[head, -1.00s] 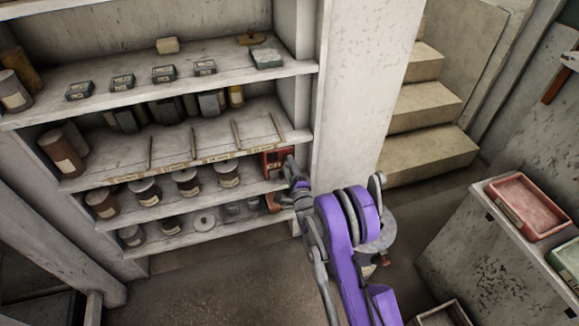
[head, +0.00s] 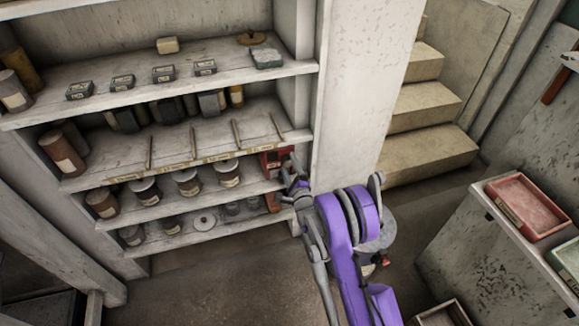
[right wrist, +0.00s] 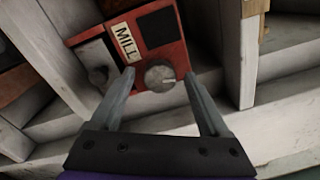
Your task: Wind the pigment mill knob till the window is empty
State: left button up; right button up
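The pigment mill (right wrist: 110,34) is a red box with a MILL label, and it also shows on the shelf's right end in the head view (head: 269,160). Its dark square window (right wrist: 157,27) sits above a round grey knob (right wrist: 160,78) with a pale mark on its right side. I cannot tell whether the window holds pigment. My right gripper (right wrist: 158,76) is open, with its fingertips on either side of the knob and gaps visible between. In the head view the right gripper (head: 289,163) reaches the mill's front. My left gripper is out of view.
Shelves hold labelled jars (head: 187,182), small boxes (head: 164,74) and several thin rods (head: 236,134). A white post (head: 350,90) stands just right of the mill, with steps (head: 425,115) beyond. A red tray (head: 527,205) lies at the right.

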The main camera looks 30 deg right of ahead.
jog(key=shift+s, duration=0.1)
jog(key=v, duration=1)
jog(key=shift+s, duration=0.35)
jog(key=shift+a, duration=0.1)
